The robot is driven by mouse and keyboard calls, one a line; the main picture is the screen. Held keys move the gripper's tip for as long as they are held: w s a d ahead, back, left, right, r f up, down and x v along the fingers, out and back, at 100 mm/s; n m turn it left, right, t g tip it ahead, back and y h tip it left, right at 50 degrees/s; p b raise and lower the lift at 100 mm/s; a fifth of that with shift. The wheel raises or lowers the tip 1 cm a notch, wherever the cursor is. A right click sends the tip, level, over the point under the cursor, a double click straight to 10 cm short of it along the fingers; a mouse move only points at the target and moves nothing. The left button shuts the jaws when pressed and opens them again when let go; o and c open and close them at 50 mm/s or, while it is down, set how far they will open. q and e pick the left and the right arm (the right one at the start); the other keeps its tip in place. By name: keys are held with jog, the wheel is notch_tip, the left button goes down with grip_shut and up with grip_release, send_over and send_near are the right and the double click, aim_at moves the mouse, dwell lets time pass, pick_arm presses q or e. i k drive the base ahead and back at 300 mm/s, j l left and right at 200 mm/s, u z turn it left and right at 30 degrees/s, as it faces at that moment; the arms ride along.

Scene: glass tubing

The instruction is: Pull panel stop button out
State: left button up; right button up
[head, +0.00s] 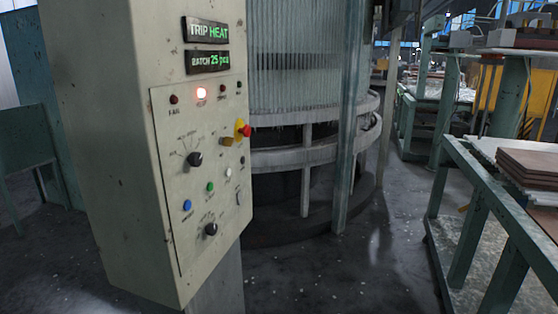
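The control panel (160,230) is a worn cream box on a post at the left of the head view. The stop button (245,131) is a red mushroom head on a yellow base (238,127), near the panel face's right edge. I cannot tell from here whether it is pressed in or out. Neither of my grippers shows in this view.
Two displays on the panel read "TRIP HEAT" (207,30) and "BATCH 25 pcs" (208,62). A round machine with glass tubes (295,70) stands behind. A green-framed table (470,185) with brown boards (530,166) is at the right. The floor (345,270) between them is open.

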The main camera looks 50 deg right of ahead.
aim_at(246, 130)
jog(key=z, duration=1.35)
